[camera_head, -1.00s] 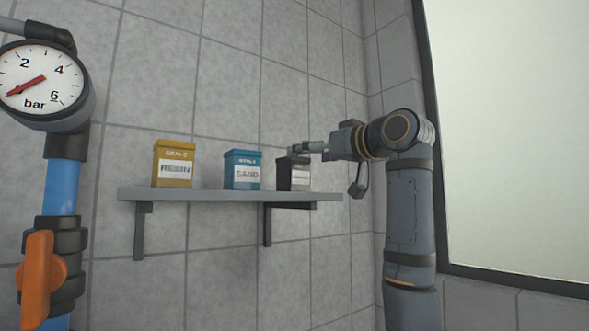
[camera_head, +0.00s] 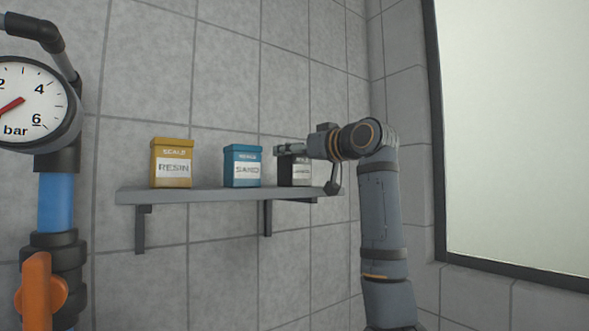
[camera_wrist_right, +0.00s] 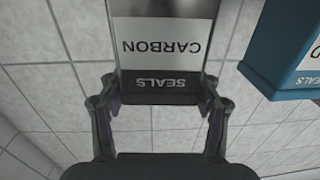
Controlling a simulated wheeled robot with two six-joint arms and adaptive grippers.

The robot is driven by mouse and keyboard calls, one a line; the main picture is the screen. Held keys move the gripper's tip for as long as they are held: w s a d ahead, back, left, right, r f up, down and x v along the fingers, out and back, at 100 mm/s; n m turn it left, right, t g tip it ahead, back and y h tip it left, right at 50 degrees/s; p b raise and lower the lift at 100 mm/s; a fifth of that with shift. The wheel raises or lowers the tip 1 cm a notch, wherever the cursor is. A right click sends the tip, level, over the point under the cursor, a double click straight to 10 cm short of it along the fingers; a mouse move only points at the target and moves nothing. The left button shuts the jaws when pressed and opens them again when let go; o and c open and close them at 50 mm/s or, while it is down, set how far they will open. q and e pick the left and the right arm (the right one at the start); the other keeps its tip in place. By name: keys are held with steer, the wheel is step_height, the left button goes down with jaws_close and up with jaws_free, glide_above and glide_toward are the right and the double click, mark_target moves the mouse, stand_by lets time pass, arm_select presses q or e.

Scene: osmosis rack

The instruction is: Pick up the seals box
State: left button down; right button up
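Three boxes stand on a grey wall shelf (camera_head: 180,195). In the head view they are a yellow one labelled RESIN (camera_head: 171,166), a blue one labelled SAND (camera_head: 242,167) and a dark one (camera_head: 296,177), partly hidden. In the wrist view the dark box (camera_wrist_right: 163,65) appears upside down, reading CARBON and SEALS; the blue box (camera_wrist_right: 285,60) also reads SEALS. My right gripper (camera_head: 290,149) is at the dark box. Its fingers (camera_wrist_right: 159,90) are apart, one by each side of that box; I cannot tell whether they touch it.
A pressure gauge (camera_head: 28,102) tops a blue pipe (camera_head: 56,202) with an orange valve handle (camera_head: 38,290) at the left. A dark-framed pale panel (camera_head: 510,130) is at the right. The tiled wall lies close behind the shelf.

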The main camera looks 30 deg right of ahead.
steer(key=c, duration=0.7)
steer(key=shift+c, duration=0.2)
step_height(320, 180, up, 9)
steer(key=shift+f+p, duration=0.1)
steer(key=shift+p, duration=0.55)
step_height(320, 180, up, 9)
steer(key=p, duration=0.4)
steer(key=shift+p, duration=0.3)
steer(key=shift+w, duration=0.1)
